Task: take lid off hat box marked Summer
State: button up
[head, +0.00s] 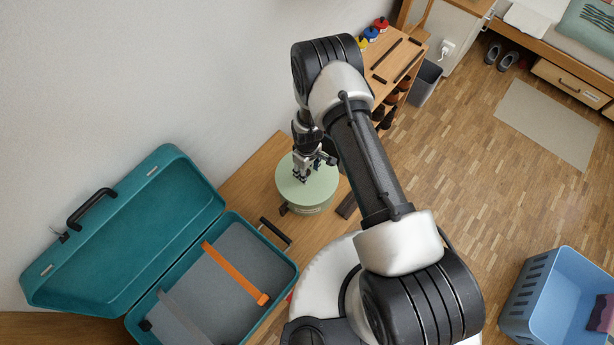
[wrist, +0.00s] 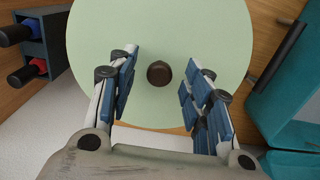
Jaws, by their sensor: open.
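A round pale green hat box (head: 310,208) stands on a wooden bench against the wall, with a small label on its front that is too small to read. Its flat green lid (head: 318,186) is on. In the wrist view the lid (wrist: 205,40) fills the middle, with a dark brown round knob (wrist: 159,73) at its centre. My gripper (head: 303,178) is above the lid. In the wrist view my gripper (wrist: 160,92) is open, its blue-padded fingers on either side of the knob, with gaps between pads and knob.
An open teal suitcase (head: 278,262) lies left of the hat box. A grey bin (head: 425,84) and a blue basket (head: 530,312) are on the floor. The floor at right is mostly clear.

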jog(key=shift+f, duration=0.1)
jog(key=shift+c, duration=0.2)
grip_shut()
